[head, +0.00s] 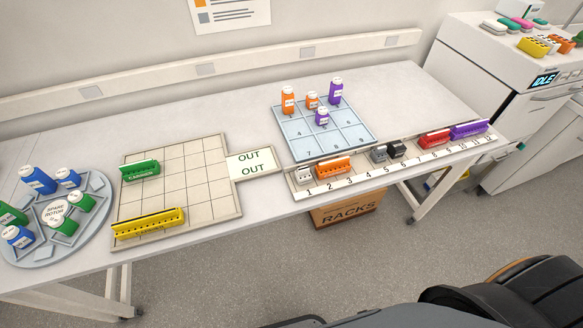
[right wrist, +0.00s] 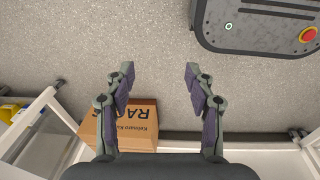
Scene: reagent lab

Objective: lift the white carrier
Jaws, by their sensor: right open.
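The white carrier (head: 304,175) is a small block standing at the left end of the numbered strip (head: 350,181), by the number 1. An orange carrier (head: 334,167) stands just right of it. My right gripper (right wrist: 160,73) shows in the right wrist view with its two fingers wide apart and nothing between them. It hangs over the floor, and the white carrier is not in that view. Neither gripper can be made out in the head view.
Grey, black, red and purple carriers stand farther along the strip. Behind it is a blue numbered tray (head: 290,135) with bottles. A tiled board (head: 190,185) holds green and yellow carriers. A round rotor (head: 95,190) sits far left. A RACKS box (head: 345,210) is under the table.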

